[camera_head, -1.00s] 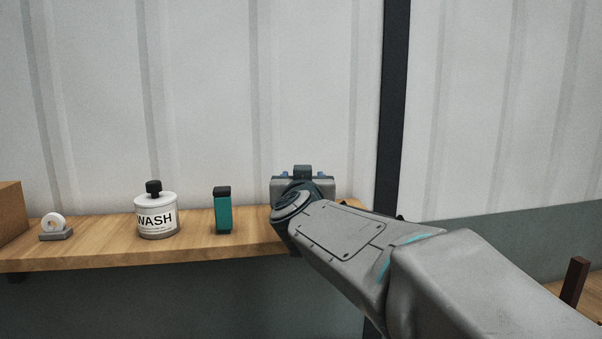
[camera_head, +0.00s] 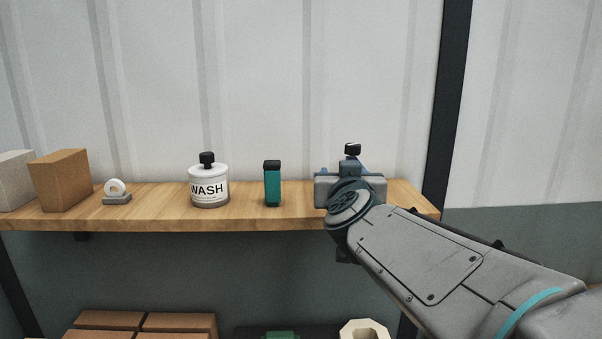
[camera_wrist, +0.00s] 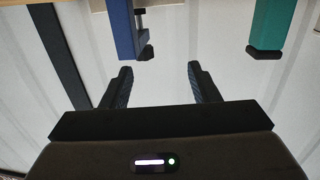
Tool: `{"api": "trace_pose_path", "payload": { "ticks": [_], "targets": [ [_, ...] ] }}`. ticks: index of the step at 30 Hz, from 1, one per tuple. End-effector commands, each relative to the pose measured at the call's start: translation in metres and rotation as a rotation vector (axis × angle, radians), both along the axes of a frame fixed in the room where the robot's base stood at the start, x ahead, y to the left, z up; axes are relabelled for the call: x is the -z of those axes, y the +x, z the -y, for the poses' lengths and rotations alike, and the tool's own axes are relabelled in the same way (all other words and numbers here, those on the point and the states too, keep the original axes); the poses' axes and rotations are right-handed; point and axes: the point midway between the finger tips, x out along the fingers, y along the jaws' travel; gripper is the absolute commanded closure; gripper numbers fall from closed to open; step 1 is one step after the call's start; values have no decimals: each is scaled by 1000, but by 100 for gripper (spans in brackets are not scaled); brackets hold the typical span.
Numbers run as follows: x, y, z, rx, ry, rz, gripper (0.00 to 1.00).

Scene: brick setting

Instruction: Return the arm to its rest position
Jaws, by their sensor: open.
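My gripper shows in the wrist view (camera_wrist: 160,78) with its two dark fingers spread apart and nothing between them. In the head view my gripper's back (camera_head: 350,190) is over the right part of the wooden shelf (camera_head: 150,222), and its fingertips are hidden. A blue object with a black end (camera_wrist: 124,28) is beyond the fingers at the upper left of the wrist view. In the head view mostly its black top (camera_head: 352,149) shows behind my gripper. My arm reaches in from the lower right.
A teal bottle (camera_head: 272,186), a white WASH jar (camera_head: 209,188), a small tape dispenser (camera_head: 116,190) and a brown block (camera_head: 61,181) stand along the shelf to the left. Brown bricks (camera_head: 178,323) and a pale hexagonal ring (camera_head: 364,331) lie below. A corrugated wall is behind.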

Motion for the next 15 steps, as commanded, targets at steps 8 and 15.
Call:
{"api": "trace_pose_path", "payload": {
  "ticks": [8, 15],
  "targets": [
    [119, -61, -26, -270, 35, -430, 45],
    [224, -158, 3, -237, 61, -930, 45]
  ]
}}
